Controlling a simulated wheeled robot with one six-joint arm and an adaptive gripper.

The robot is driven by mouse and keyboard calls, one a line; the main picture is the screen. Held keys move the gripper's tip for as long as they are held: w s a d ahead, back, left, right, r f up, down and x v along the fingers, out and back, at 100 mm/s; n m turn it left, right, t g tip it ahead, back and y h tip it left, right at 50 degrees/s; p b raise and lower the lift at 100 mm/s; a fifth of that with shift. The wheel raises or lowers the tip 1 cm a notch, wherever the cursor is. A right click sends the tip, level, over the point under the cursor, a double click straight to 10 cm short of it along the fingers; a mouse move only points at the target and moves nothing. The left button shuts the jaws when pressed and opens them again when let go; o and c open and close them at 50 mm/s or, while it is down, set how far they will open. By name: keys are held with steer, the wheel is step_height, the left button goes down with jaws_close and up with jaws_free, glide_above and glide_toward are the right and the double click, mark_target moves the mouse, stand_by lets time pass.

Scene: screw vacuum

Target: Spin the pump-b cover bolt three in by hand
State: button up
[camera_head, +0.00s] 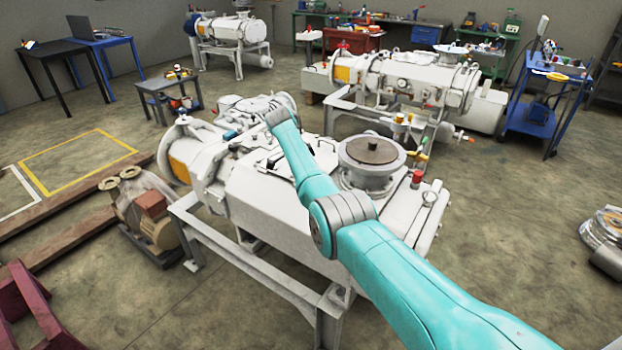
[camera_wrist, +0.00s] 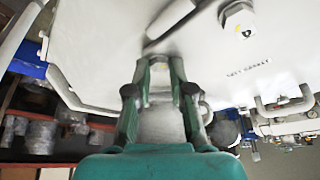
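The white pump (camera_head: 290,205) stands on a grey frame in the middle of the head view, with my teal arm reaching over it. My gripper is at the pump's far side there, mostly hidden behind my wrist. In the wrist view my gripper (camera_wrist: 160,76) has its two fingers apart, close to a white pump surface (camera_wrist: 110,45). No bolt shows between the fingertips; a pale grey shape fills the gap farther down. A hex-headed bolt (camera_wrist: 238,18) with a small label sits on the white surface to the upper right, apart from the fingers. I cannot tell which bolt is three.
A round flanged port (camera_head: 371,158) rises from the pump beside my arm. A pipe handle (camera_wrist: 285,103) and fittings lie right of the fingers. A second pump (camera_head: 400,80) stands behind, a small motor (camera_head: 145,212) at left.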

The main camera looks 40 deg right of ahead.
steer(key=o, duration=0.4)
steer(key=shift+r, duration=0.1)
steer(key=shift+o, duration=0.2)
steer(key=v, duration=1.2)
steer(key=shift+a, duration=0.1)
